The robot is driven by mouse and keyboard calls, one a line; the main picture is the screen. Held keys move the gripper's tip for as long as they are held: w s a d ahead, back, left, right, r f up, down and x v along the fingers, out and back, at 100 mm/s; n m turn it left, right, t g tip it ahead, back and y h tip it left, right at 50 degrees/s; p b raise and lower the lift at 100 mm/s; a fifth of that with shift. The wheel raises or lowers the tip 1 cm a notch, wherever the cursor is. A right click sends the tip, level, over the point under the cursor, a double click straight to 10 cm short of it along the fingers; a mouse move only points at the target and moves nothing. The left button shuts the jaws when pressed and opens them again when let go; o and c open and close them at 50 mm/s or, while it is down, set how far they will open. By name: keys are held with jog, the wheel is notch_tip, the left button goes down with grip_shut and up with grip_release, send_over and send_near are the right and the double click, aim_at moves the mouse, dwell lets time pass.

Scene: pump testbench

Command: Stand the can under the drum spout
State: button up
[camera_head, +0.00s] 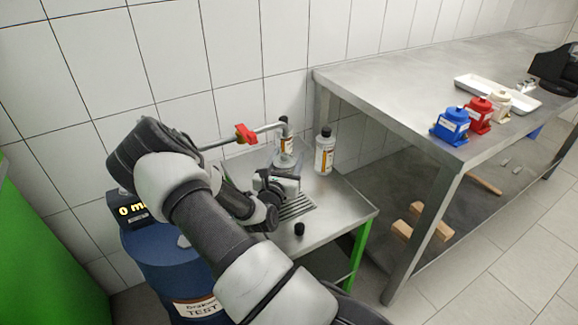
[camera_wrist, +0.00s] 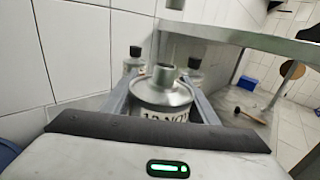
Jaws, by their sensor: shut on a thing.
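The can (camera_wrist: 163,96) is a grey metal can with an open round neck and a printed label, seen from above in the wrist view. My gripper (camera_wrist: 163,84) is shut on it, one finger along each side, and the can looks upright. In the head view my gripper (camera_head: 281,182) is over the small steel table near the drain grate, and my arm hides most of the can. The drum spout (camera_head: 265,130) is a thin pipe with a red valve, reaching right above the gripper area. I cannot tell whether the can touches the table. The blue drum (camera_head: 165,262) stands at left, partly hidden.
Two black-capped bottles stand at the table's back: one (camera_head: 284,152) behind the spout end, one (camera_head: 325,157) to its right. A black cap (camera_head: 299,229) lies in front of the drain grate (camera_head: 298,207). The tall steel bench (camera_head: 400,90) stands at right. The table's front right is clear.

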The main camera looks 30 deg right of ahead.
jog(key=shift+w+d+f+b, duration=0.2)
jog(key=shift+f+b, duration=0.1)
jog(key=shift+f, duration=0.25)
jog(key=shift+w+d+f+b, duration=0.25)
jog(key=shift+f+b, duration=0.05)
jog(key=shift+f, duration=0.25)
jog(key=shift+w+d+f+b, duration=0.2)
jog(key=shift+f+b, duration=0.1)
jog(key=shift+f, duration=0.35)
jog(key=o, duration=1.8)
jog(key=shift+f, duration=0.1)
jog(key=shift+c, duration=0.2)
